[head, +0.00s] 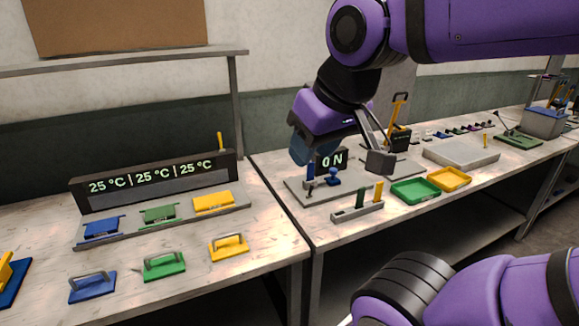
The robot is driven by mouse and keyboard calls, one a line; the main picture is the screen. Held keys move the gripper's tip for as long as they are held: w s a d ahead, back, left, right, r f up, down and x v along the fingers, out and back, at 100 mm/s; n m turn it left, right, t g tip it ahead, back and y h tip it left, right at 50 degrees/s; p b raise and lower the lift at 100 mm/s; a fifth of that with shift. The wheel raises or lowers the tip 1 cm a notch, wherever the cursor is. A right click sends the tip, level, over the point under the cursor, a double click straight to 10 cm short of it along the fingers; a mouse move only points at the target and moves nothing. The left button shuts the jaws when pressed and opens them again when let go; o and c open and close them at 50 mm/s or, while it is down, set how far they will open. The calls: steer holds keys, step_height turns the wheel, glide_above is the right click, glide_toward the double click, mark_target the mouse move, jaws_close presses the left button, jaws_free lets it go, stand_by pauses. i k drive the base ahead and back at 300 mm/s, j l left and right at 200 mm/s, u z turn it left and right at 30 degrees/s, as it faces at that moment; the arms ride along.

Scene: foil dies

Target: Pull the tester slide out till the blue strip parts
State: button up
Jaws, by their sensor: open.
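The tester (325,188) is a grey base plate on the right-hand bench, with a small black display (331,159) reading "ON". A blue upright piece (310,171) and a blue knob-like piece (333,178) stand on it. I cannot tell which part is the slide, and no blue strip can be made out. My gripper (340,157) is open above the back of the tester, pointing down with its fingers apart. It appears to hold nothing. My gripper and arm hide part of the area behind the tester.
A grey holder (357,212) with green and yellow upright pieces stands in front of the tester. Green (415,191) and yellow (449,179) trays lie to its right. The left bench holds a temperature display (153,183) and several coloured handled plates.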

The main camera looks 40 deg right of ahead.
mark_target(332, 180)
steer(key=i+l+z, duration=0.2)
steer(key=l, duration=0.35)
steer(key=i+l+z, duration=0.25)
steer(key=i+l, duration=0.15)
steer(key=l, duration=0.1)
